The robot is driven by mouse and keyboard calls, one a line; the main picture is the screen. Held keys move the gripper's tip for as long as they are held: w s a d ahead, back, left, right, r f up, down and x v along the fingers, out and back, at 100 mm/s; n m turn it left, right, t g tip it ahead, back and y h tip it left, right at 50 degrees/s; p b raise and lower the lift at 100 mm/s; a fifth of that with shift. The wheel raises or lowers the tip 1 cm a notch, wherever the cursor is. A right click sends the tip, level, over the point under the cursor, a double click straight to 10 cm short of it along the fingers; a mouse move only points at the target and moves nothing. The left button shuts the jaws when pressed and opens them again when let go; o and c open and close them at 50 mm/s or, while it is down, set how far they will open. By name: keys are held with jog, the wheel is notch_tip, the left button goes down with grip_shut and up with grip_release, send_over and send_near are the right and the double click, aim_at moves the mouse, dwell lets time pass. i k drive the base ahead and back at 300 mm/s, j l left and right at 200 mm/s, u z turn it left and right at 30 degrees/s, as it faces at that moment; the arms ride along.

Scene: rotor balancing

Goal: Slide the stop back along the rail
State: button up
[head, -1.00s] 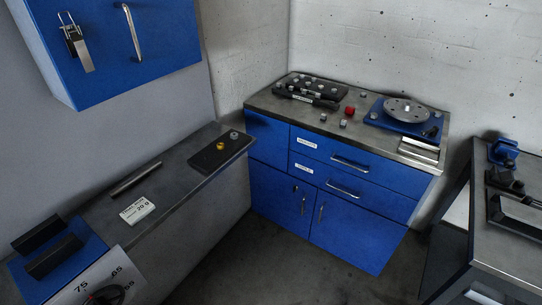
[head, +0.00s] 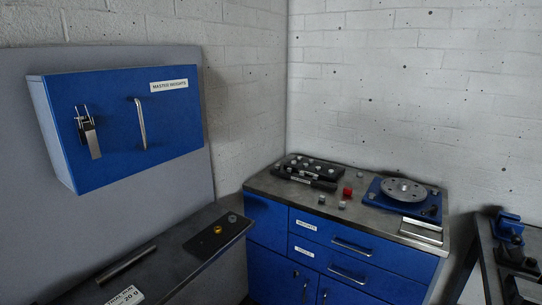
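On the right bench (head: 488,272), cut off by the right picture edge, a blue clamp-like part (head: 508,222) stands at the back. A dark block (head: 512,247) sits in front of it, and a dark part with a pale edge (head: 522,290) lies nearer. These may belong to the rail and stop, but I cannot tell which is which. My gripper is not in view.
A blue cabinet (head: 112,125) labelled "MASTER WEIGHTS" hangs shut at left. Below it, a bench holds a bar (head: 125,264) and a black plate (head: 212,240). The blue drawer unit (head: 268,222) carries weights, a red knob (head: 347,192) and a rotor disc (head: 404,189).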

aim_at(347, 191)
jog(key=i+j+z, duration=0.1)
jog(key=i, duration=0.65)
jog(key=i+j+z, duration=0.1)
jog(key=i, duration=0.65)
